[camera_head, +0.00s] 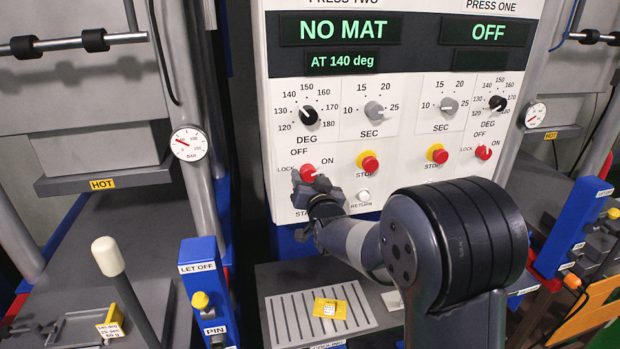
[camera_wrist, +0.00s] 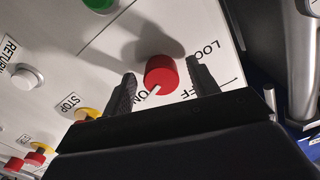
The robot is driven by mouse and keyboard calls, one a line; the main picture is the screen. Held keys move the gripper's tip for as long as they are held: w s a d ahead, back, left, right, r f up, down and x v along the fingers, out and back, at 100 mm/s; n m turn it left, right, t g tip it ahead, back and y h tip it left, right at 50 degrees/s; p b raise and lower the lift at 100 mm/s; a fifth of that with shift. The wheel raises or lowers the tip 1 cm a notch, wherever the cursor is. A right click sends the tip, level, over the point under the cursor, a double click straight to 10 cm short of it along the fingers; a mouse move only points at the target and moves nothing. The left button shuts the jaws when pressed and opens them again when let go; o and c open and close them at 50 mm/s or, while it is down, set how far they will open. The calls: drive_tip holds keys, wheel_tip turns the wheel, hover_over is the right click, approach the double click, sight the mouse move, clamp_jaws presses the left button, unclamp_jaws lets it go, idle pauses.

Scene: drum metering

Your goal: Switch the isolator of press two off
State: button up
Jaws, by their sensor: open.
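The isolator of press two is a red round knob (camera_head: 307,172) on the left half of the white panel (camera_head: 285,215), among the marks LOCK, OFF and ON. In the wrist view the knob (camera_wrist: 161,74) shows a white pointer line turned toward ON. My gripper (camera_head: 311,184) is at the panel, just below and partly in front of the knob. In the wrist view my gripper (camera_wrist: 160,68) is open, with one finger on each side of the knob and visible gaps between. Whether the fingertips touch the panel is hard to tell.
A red-and-yellow stop button (camera_head: 369,163) and white return button (camera_head: 363,196) sit right of the knob. A green button (camera_wrist: 99,3) shows in the wrist view.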

drive_tip(key=c, duration=1)
